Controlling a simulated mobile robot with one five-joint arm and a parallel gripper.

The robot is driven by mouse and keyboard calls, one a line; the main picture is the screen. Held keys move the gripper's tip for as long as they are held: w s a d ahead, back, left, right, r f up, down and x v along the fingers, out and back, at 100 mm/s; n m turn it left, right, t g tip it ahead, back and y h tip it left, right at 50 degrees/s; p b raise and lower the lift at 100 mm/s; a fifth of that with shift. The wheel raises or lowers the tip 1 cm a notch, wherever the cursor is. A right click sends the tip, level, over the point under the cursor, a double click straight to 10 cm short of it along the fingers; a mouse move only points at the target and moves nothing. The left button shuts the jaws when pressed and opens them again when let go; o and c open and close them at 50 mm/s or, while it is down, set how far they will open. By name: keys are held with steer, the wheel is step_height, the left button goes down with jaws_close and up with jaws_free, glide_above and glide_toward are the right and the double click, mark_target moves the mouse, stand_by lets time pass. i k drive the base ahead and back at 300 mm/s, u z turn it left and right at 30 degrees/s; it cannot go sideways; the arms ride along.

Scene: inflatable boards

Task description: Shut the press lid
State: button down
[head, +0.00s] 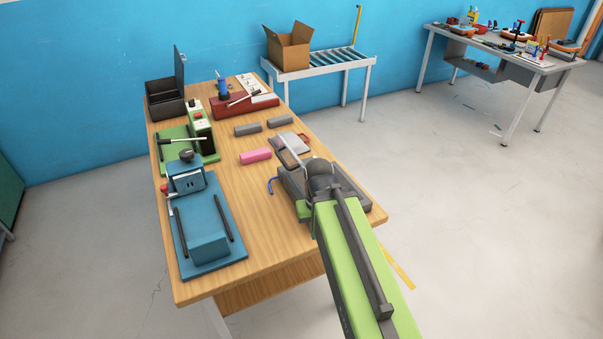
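A dark grey press (292,187) sits at the right edge of the wooden table, partly hidden behind my arm. A light grey plate with a brownish handle (291,145) stands at its far side. It looks like the press lid, raised and tilted back, though the hinge is hard to make out. My green arm reaches in from the bottom right. Its dark end, my gripper (322,173), is over or just in front of the press. The fingers are too small and covered to show whether they are open, or whether they touch the lid.
On the wooden table (255,262) are a blue machine (208,237), a green machine (203,130), a red machine (235,106), an open black box (166,103), a pink block (255,156) and grey blocks (248,130). A conveyor (345,58) with a cardboard box (289,50) stands behind.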

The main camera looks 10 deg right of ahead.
mark_target(296, 172)
steer(key=u, duration=5.25)
steer(key=i, duration=0.1)
steer(key=z, duration=3.15)
steer(key=i, duration=0.55)
steer(key=u, duration=0.55)
steer(key=k, duration=0.85)
steer(key=z, duration=0.1)
steer(key=i, duration=0.85)
steer(key=u, duration=0.1)
